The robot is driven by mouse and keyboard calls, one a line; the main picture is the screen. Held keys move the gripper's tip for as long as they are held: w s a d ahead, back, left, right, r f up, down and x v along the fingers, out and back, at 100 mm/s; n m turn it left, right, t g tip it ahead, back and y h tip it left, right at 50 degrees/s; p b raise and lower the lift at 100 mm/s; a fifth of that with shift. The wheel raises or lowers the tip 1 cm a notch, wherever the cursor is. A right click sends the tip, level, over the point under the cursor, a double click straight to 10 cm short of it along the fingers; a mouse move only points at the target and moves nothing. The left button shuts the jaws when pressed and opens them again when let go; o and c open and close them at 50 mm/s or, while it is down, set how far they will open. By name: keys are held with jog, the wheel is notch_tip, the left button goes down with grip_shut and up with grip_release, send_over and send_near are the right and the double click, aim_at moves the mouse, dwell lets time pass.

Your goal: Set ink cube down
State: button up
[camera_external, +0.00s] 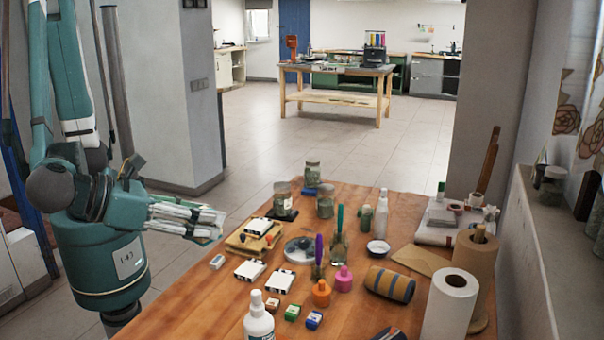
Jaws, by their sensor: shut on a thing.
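My gripper (213,226) is at the left, over the left edge of the wooden table (205,300). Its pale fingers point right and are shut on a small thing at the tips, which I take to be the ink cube. The fingers mostly hide it, and its colour is hard to tell. A small white block (217,262) lies on the table just below my gripper.
White square pads (250,270) and a wooden board (246,243) lie right of my gripper. A white bottle (258,318), orange bottle (321,293), pink bottle (343,279) and paper roll (452,300) stand nearer the front. The table's left front corner is clear.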

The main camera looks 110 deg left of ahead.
jog(key=shift+w+a+r, duration=0.15)
jog(key=shift+a+r, duration=0.1)
jog(key=shift+a, duration=0.05)
jog(key=w+a+f, duration=0.1)
jog(key=w+a, duration=0.7)
jog(key=a, duration=0.2)
jog(key=shift+w+a+f, duration=0.25)
jog(key=shift+a+f, duration=0.05)
jog(key=shift+f, duration=0.1)
jog(key=shift+m+t+h, duration=0.3)
jog(key=shift+m+t, duration=0.1)
jog(key=shift+m, duration=0.1)
jog(key=w+a, duration=0.2)
jog(key=a, duration=0.2)
jog(key=w+a, duration=0.1)
jog(key=a, duration=0.3)
jog(key=w+a+b, duration=0.1)
jog(key=w+a, duration=0.1)
jog(key=a, duration=0.2)
jog(key=shift+w+a+f, duration=0.1)
jog(key=shift+w+f, duration=0.2)
jog(key=shift+w, duration=0.05)
jog(key=c, duration=0.4)
jog(key=w+a+r, duration=0.2)
jog(key=a, duration=2.5)
notch_tip(320, 180, down, 11)
jog(key=shift+w+d+r+m+t+b, duration=0.2)
jog(key=shift+w+m+t+b, duration=0.1)
jog(key=shift+b, duration=0.1)
